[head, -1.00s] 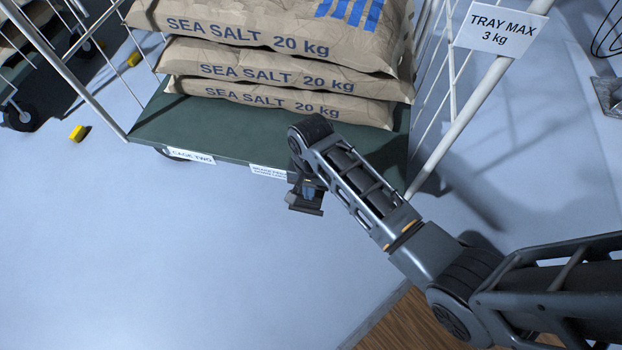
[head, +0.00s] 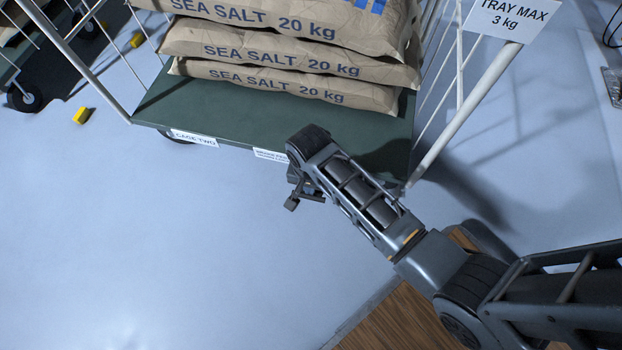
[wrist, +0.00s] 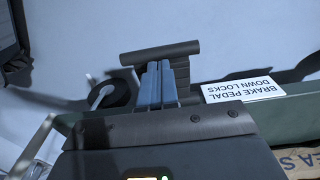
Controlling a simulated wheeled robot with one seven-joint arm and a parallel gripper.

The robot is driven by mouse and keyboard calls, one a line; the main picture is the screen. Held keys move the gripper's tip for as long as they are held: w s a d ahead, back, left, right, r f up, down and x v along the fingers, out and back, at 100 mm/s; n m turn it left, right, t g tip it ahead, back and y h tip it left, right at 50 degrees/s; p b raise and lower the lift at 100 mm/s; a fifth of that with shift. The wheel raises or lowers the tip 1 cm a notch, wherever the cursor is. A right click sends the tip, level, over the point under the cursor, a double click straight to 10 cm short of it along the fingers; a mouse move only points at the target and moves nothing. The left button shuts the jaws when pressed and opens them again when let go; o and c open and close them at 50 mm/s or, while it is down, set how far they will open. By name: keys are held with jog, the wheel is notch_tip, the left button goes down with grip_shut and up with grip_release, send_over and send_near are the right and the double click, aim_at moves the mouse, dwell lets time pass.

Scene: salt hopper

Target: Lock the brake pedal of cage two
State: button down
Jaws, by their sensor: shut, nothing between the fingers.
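Cage two (head: 240,120) is a wire cage with a dark green base, and a "CAGE TWO" label (head: 194,138) is on its front edge. The "BRAKE PEDAL DOWN LOCKS" label (wrist: 245,91) shows upside down in the wrist view. Beside it the dark brake pedal (wrist: 160,52) shows as a wide bar on a ribbed stem. My gripper (wrist: 157,66) is shut and empty. Its blue fingertips overlap the pedal's stem, just short of the bar; I cannot tell whether they touch. In the head view my wrist partly hides the pedal area, and the pedal's tilt is unclear.
Stacked sea salt sacks (head: 290,60) lie on the cage base. A caster wheel (wrist: 113,92) is near the pedal. A "TRAY MAX 3 kg" sign (head: 512,18) hangs at the right post. The floor in front is clear.

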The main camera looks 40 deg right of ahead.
jog(key=shift+s+a+f+t+h+p, duration=0.25)
jog(key=shift+f+t+h, duration=0.1)
jog(key=shift+f+h, duration=0.25)
jog(key=shift+s+a+f+t+h+p, duration=0.1)
jog(key=shift+a+f+t+h, duration=0.1)
jog(key=shift+f+t+h, duration=0.25)
jog(key=shift+s+a+f, duration=0.1)
jog(key=shift+a+f, duration=0.05)
jog(key=shift+f, duration=0.95)
jog(key=shift+f, duration=0.1)
jog(key=shift+r+p, duration=0.5)
notch_tip(320, 180, up, 3)
jog(key=d+p, duration=0.1)
jog(key=p, duration=0.6)
send_near(309, 198)
notch_tip(309, 198, up, 2)
jog(key=shift+r, duration=0.15)
jog(key=shift+a, duration=0.1)
